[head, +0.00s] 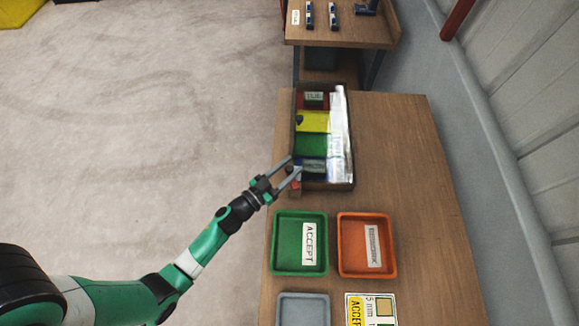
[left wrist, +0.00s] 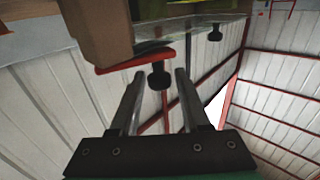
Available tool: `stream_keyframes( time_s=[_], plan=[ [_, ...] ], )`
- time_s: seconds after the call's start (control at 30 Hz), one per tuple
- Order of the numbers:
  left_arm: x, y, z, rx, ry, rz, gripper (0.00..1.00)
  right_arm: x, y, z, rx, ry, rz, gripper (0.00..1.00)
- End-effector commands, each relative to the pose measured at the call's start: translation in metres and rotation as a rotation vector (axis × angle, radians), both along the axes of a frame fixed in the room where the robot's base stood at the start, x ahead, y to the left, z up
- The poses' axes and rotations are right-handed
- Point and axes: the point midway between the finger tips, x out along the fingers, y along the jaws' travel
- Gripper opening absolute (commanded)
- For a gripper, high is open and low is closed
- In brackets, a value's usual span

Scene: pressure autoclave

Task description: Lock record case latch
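The record case (head: 342,184) is a wooden box on the table, with red, yellow, green and blue-grey contents under a clear, shiny cover. Two dark knobs sit along its left side; the farther knob (head: 299,120) is clear of my gripper. My left gripper (head: 294,165) is open at the near left edge of the case. In the left wrist view, the nearer dark knob (left wrist: 159,76) shows between the fingertips, with visible gaps on both sides. The other knob (left wrist: 215,32) is farther right. I cannot tell which is the latch. My right gripper is out of view.
A green ACCEPT tray (head: 285,266) and an orange tray (head: 367,271) stand just nearer than the case. A grey tray (head: 303,310) and a label card (head: 370,308) lie at the bottom. Bare tabletop (head: 400,150) is right of the case.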

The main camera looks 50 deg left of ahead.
Motion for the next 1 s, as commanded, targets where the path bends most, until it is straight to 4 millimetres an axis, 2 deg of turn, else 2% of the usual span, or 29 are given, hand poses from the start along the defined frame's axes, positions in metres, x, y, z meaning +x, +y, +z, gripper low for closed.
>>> stream_keyframes(
  time_s=[0.03, 0.23, 0.47, 0.67, 0.83, 1.0],
  plan=[
    [0.0, 0.0, 0.0, 0.0, 0.0, 0.0, 0.35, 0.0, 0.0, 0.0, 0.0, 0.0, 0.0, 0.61],
    [0.0, 0.0, 0.0, 0.0, 0.0, 0.0, 0.0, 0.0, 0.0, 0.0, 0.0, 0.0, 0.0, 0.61],
    [0.0, 0.0, 0.001, 0.0, 0.0, -0.003, 0.0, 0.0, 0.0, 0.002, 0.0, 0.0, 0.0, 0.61],
    [0.004, 0.001, 0.007, 0.003, 0.004, -0.063, 0.0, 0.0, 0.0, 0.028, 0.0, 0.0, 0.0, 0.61],
    [0.009, -0.001, 0.006, 0.002, 0.001, -0.192, 0.0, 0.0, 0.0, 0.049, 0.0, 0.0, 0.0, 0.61],
    [0.015, -0.005, 0.0, 0.001, -0.001, -0.35, 0.0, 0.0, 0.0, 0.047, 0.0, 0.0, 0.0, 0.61]
  ],
)
